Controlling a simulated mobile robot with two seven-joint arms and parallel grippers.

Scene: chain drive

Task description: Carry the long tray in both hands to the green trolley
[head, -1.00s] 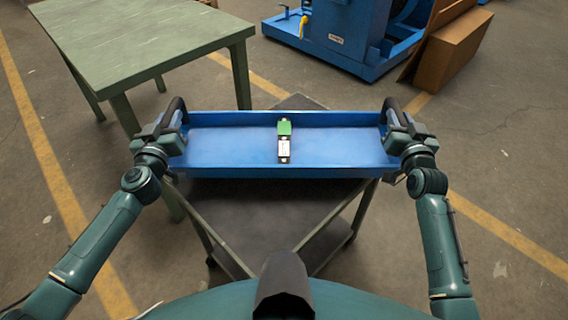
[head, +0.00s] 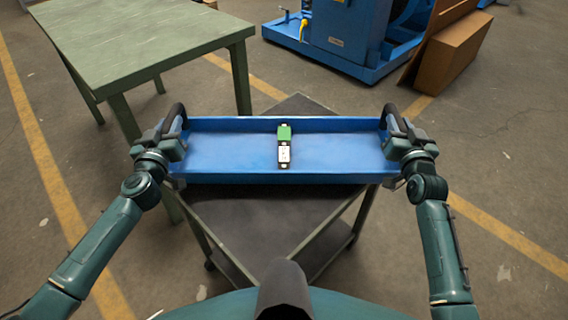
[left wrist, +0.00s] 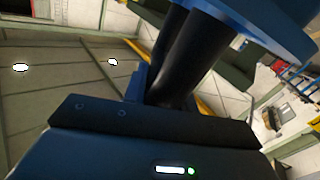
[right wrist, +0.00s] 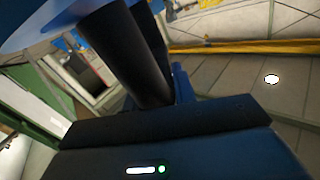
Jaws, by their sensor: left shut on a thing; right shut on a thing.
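The long blue tray (head: 225,155) is level and spans between my two grippers, with a small green-and-white block (head: 284,147) lying near its middle. My left gripper (head: 172,135) is shut on the dark handle at the tray's left end. My right gripper (head: 397,135) is shut on the handle at the right end. The black handles also fill the left wrist view (left wrist: 190,60) and the right wrist view (right wrist: 125,50). The trolley (head: 265,215), with a dark top and green frame, is below the tray, turned cornerwise. I cannot tell whether the tray touches its top.
A green table (head: 140,40) stands at the upper left, its near leg close to the tray's left end. A blue machine (head: 345,40) and a brown box (head: 450,50) stand at the back right. The floor to the right is clear.

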